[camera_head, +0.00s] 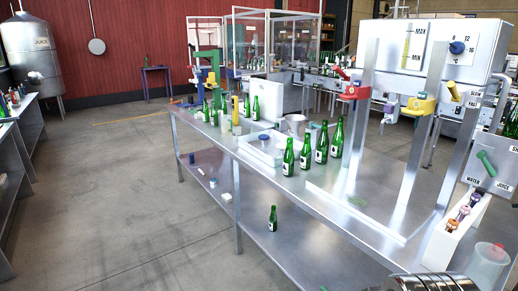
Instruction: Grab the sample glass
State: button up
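A clear, cup-like vessel (487,266) stands at the bottom right, close to the camera, partly cut off by the frame edge. A small red spot shows near its top. I cannot tell for sure that it is the sample glass. No other thing can be clearly made out as a sample glass; small clear items among the bottles are too small to tell. My gripper is not in view. A ribbed silver part at the bottom edge, left of the vessel, is cut off, and I cannot tell what it belongs to.
A long steel table (270,170) carries several green bottles (288,157) and a white tray (262,147). A filling machine with a white tank (440,47) stands at right, with a white box of small bottles (457,225) before it. The grey floor (120,190) at left is clear.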

aim_at(236, 131)
jog(key=u, duration=0.25)
jog(key=i, duration=1.7)
jog(key=u, duration=0.4)
jog(key=i, duration=0.75)
jog(key=u, duration=0.35)
jog(key=i, duration=1.45)
jog(key=u, duration=0.2)
